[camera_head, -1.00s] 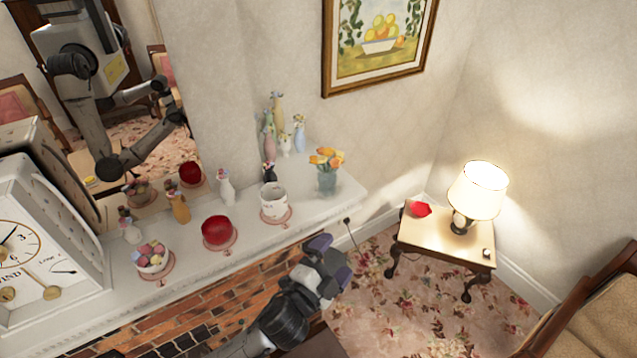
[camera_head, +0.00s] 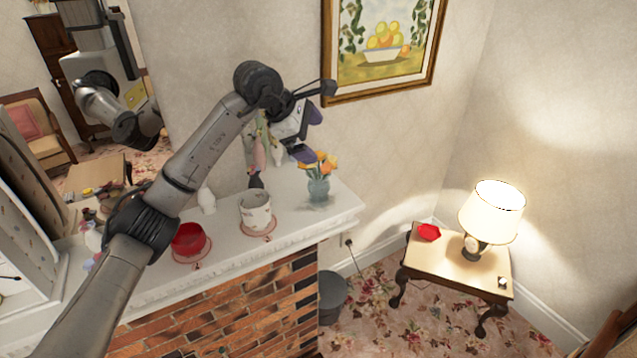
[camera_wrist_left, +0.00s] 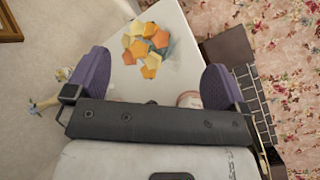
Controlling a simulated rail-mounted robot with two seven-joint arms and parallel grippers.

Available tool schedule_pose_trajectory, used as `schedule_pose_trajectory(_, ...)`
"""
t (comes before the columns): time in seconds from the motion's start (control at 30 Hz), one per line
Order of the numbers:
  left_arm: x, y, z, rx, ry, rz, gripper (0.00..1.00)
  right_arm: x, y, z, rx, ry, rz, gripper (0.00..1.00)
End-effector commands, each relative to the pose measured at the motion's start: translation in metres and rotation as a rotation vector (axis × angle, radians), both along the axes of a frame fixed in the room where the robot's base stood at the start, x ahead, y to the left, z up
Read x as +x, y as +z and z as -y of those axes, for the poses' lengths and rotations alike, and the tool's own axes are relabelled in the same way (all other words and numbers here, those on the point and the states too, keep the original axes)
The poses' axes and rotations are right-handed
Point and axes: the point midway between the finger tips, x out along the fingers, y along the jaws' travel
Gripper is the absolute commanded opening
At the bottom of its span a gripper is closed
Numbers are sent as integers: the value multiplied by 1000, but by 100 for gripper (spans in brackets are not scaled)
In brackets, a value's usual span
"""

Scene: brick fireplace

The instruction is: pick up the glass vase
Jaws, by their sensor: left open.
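The glass vase (camera_head: 318,188) is a small bluish-green vase with orange and yellow flowers. It stands upright near the right end of the white mantel (camera_head: 345,212). My left gripper (camera_head: 308,133), with purple finger pads, is above and slightly left of the flowers. It is open and empty. In the left wrist view, the flowers (camera_wrist_left: 147,48) show from above between and beyond the two finger pads, with clear space on both sides. They hide most of the vase there. My right gripper is not in view.
A patterned white pot (camera_head: 256,212) and a red bowl (camera_head: 188,242) stand left of the vase. Several slim figurines (camera_head: 258,155) are behind, partly hidden by my left arm. A framed painting (camera_head: 380,48) hangs on the wall above. The mantel's right end drops off to the floor.

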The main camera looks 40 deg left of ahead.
Motion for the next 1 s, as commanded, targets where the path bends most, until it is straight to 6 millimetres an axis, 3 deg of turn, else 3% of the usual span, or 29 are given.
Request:
schedule_pose_trajectory(0.1, -9, 8, -28, 75, 51, -37, 100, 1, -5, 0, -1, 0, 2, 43)
schedule_pose_trajectory(0.23, -8, 5, -39, 107, 76, -61, 100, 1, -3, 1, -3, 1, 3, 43)
schedule_pose_trajectory(0.6, 23, -44, -34, 110, 79, -65, 100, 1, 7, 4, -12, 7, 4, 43)
schedule_pose_trajectory(1.0, 34, -60, -31, 109, 79, -62, 100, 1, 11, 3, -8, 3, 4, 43)
